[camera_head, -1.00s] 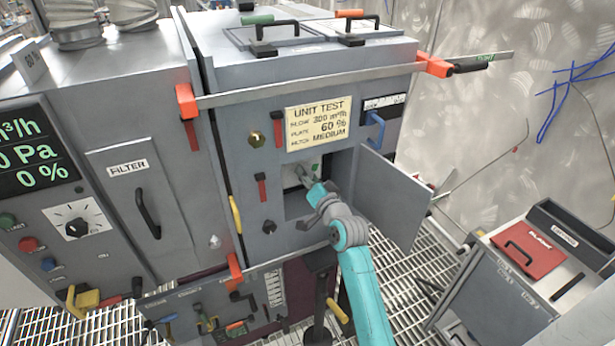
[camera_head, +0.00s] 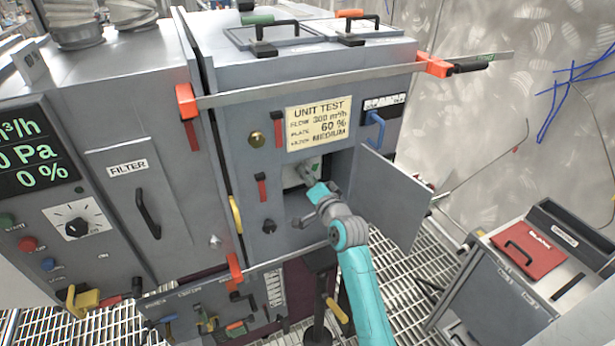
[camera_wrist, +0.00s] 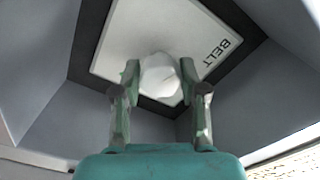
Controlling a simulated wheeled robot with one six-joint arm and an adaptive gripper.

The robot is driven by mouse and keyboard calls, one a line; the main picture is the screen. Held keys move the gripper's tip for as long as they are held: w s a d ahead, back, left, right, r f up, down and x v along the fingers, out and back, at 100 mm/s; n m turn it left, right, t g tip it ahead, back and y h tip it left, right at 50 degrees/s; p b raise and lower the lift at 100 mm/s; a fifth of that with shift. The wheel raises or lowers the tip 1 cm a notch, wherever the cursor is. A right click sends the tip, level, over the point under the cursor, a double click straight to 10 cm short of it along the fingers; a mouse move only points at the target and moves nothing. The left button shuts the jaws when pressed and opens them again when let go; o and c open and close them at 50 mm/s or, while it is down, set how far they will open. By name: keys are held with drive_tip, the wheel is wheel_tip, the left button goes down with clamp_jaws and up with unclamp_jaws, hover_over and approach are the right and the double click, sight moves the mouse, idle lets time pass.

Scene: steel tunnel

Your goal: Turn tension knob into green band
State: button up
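The tension knob (camera_wrist: 160,76) is a pale, rounded knob on a white plate marked BELT (camera_wrist: 120,40), at the back of a recess in the grey cabinet. In the wrist view my gripper (camera_wrist: 160,80) has one green finger on each side of the knob, and both fingertips appear to touch it. In the head view my gripper (camera_head: 308,176) reaches into the open recess, and the knob is hidden there. A green mark (camera_head: 315,166) shows small on the plate; I cannot make out a band or a pointer.
The recess walls (camera_wrist: 45,120) stand close around my gripper. The open door (camera_head: 390,205) hangs to the right of my arm. A UNIT TEST label (camera_head: 319,122) is above the recess. A cart with a red panel (camera_head: 530,247) stands at the right.

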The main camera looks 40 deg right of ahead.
drive_tip(key=o, duration=0.3)
drive_tip(key=v, duration=1.2)
idle(0.4)
drive_tip(key=s+a+f+n+g+y, duration=0.1)
drive_tip(key=s+a+f+n, duration=0.2)
drive_tip(key=s+a+f, duration=0.4)
drive_tip(key=s+a+f+n+g, duration=0.15)
drive_tip(key=s+a+f, duration=0.25)
drive_tip(key=s+a, duration=0.45)
drive_tip(key=s+a+r+n+y, duration=0.1)
drive_tip(key=s+a+n, duration=0.1)
drive_tip(key=s, duration=0.5)
drive_tip(key=s+a+n+y, duration=0.1)
drive_tip(key=s+a+n, duration=0.2)
drive_tip(key=s, duration=0.4)
drive_tip(key=s+a+r+n+y, duration=0.1)
drive_tip(key=s+a+n+y, duration=0.1)
drive_tip(key=s+n, duration=0.3)
drive_tip(key=v, duration=0.3)
drive_tip(key=shift+a, duration=0.35)
